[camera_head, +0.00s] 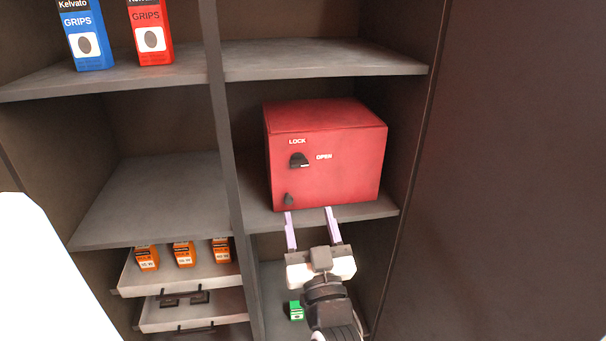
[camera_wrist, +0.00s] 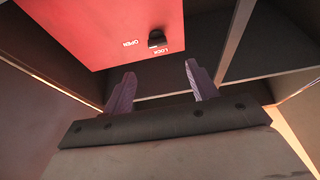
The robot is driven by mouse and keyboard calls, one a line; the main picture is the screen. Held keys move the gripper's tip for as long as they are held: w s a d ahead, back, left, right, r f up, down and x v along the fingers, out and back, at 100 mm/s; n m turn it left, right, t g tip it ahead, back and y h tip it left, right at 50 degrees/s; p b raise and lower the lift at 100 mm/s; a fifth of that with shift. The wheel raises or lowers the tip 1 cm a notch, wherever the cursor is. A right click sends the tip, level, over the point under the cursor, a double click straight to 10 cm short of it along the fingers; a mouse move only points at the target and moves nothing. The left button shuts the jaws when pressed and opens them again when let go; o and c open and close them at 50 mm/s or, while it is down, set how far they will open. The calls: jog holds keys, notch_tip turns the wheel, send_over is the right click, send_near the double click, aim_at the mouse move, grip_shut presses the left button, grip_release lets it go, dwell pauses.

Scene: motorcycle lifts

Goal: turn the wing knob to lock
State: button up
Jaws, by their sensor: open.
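The red box (camera_head: 340,160) sits on the middle right shelf with its front face shut. The dark wing knob (camera_head: 299,160) is on that face, with LOCK printed above it and OPEN to its right. Its wing seems to point sideways toward OPEN, but it is too small to be sure. In the wrist view the knob (camera_wrist: 157,39) shows beyond the fingertips, between them across the picture. My gripper (camera_head: 307,211) is open and empty, below the knob in the head view, with its two pale fingers near the box's lower edge. It also shows in the wrist view (camera_wrist: 160,68).
A smaller dark knob (camera_head: 289,199) sits low on the box face. A vertical divider (camera_head: 222,130) stands left of the box, and a dark side panel (camera_head: 510,170) rises at right. Orange boxes (camera_head: 183,254) stand in a tray at lower left; a green item (camera_head: 296,311) lies below.

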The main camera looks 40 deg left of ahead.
aim_at(300, 166)
jog(key=b+x, duration=0.3)
jog(key=x, duration=0.8)
jog(key=shift+w+r+b, duration=0.15)
jog(key=shift+w+b, duration=0.15)
jog(key=shift+b, duration=0.1)
jog(key=shift+w+a+r, duration=0.1)
jog(key=shift+w+a, duration=0.25)
jog(key=shift+a, duration=0.1)
jog(key=c, duration=1)
